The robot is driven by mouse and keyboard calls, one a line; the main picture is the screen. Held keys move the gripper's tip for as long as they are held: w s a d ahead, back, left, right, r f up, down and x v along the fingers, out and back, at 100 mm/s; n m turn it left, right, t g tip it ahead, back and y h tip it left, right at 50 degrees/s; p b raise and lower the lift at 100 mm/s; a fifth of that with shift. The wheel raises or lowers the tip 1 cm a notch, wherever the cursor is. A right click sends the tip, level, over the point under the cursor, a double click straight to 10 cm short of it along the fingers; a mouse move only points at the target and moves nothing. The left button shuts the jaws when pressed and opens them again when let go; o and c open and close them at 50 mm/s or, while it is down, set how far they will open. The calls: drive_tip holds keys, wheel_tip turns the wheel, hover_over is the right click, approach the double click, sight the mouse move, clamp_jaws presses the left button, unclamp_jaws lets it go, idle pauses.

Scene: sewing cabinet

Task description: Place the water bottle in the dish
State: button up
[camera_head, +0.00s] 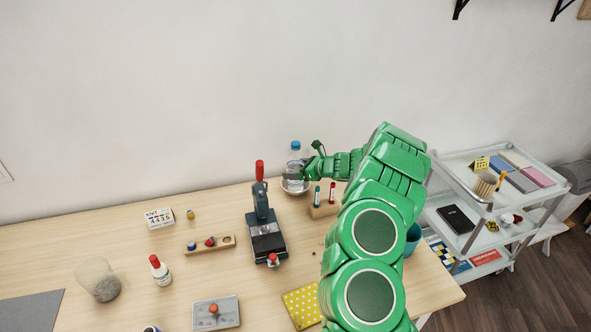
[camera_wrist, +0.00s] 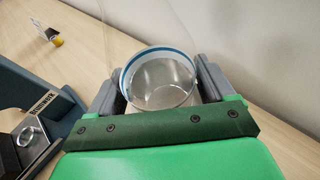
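The water bottle (camera_head: 295,147), clear with a blue cap, stands upright near the wall, behind the table's middle. The dish (camera_head: 293,187), small, round and shiny, shows directly below it. I cannot tell whether the bottle's base touches the dish. My gripper (camera_head: 301,164) is at the bottle's body, reaching in from the right, and partly hides it. In the wrist view, my gripper's two grey fingers (camera_wrist: 161,85) lie close on both sides of a clear round shape with a blue-and-white rim, which appears to be the bottle.
A dark press with a red handle (camera_head: 260,205) stands just left of the dish. A wooden holder with marker-like tubes (camera_head: 323,211) is close on the right. A wooden block with small items (camera_head: 210,245) lies further left. A white shelf cart (camera_head: 490,205) stands right of the table.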

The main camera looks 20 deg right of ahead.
drive_tip(key=shift+o, duration=1.1)
drive_tip(key=shift+s+d+r, duration=0.15)
drive_tip(key=shift+d+r, duration=0.05)
drive_tip(key=v, duration=1.1)
drive_tip(key=shift+s, duration=0.2)
drive_tip(key=shift+d+r, duration=0.15)
